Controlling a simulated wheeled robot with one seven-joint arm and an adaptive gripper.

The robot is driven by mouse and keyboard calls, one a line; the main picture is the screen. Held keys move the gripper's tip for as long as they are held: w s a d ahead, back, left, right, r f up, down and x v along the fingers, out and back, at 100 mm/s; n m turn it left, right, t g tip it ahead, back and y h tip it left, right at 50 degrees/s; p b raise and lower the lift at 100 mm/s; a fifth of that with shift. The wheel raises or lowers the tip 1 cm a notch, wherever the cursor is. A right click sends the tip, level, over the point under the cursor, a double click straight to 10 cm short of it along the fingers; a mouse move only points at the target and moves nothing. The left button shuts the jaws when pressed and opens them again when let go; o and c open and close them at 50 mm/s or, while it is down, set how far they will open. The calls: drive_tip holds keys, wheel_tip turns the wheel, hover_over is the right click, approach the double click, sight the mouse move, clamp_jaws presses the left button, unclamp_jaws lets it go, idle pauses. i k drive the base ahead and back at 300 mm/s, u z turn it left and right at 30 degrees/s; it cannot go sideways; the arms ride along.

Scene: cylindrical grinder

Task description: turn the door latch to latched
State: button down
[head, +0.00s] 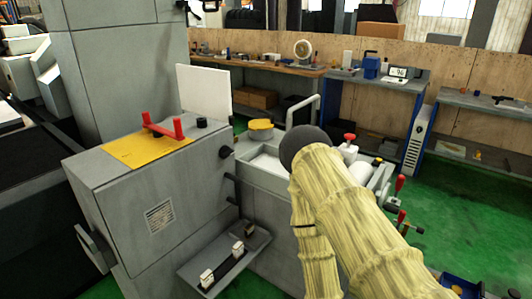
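The grinder (165,195) is a grey box-like machine left of centre, with a yellow top panel (140,148) carrying a red handle (163,128). A grey handle-like part (93,250) stands out from its lower left side. Black knobs and short levers (232,180) show on its right face. I cannot tell which of these parts is the door latch, or whether it is latched. My arm (340,200), in a pale yellow sleeve with a dark rounded joint, rises from the lower right and bends down again. My gripper is not seen.
A low shelf (208,262) with small pale fittings juts out at the grinder's foot. Red-knobbed levers (400,183) stand right of my arm. Workbenches (375,82) with tools line the back wall. Green floor (475,220) is mostly open at right.

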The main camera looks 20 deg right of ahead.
sight(225, 152)
drive_tip(key=z, duration=0.1)
drive_tip(key=i, duration=0.45)
drive_tip(key=u, duration=1.95)
drive_tip(key=k, duration=0.85)
drive_tip(key=z, duration=1.3)
drive_tip(key=i, duration=0.45)
drive_tip(key=u, duration=0.05)
